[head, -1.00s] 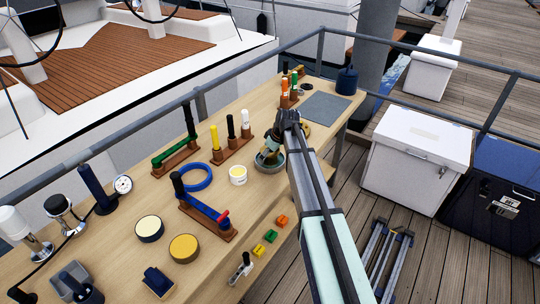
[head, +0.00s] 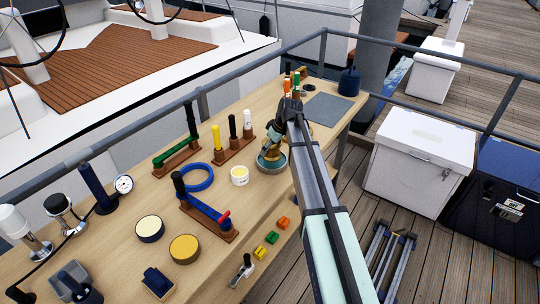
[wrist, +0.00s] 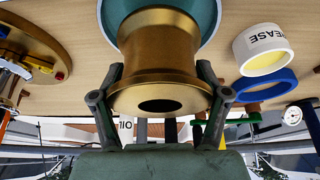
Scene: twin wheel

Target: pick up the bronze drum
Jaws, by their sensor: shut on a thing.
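The bronze drum is a spool shape with a flared rim and a dark central hole; it fills the upper middle of the wrist view (wrist: 160,65). My gripper (wrist: 160,98) has a finger on each side of the drum's near rim and is shut on it. A teal round base (wrist: 203,22) shows behind the drum. In the head view, my gripper (head: 287,106) is over the bench, and the teal base (head: 272,168) sits at its lower left, with bronze parts partly covered by my arm. I cannot tell whether the drum touches the base.
A white grease tub (head: 240,175) and a blue ring (head: 196,177) lie left of the base. Racks with upright handles (head: 232,148) stand behind them. A railing (head: 440,63) runs behind the bench.

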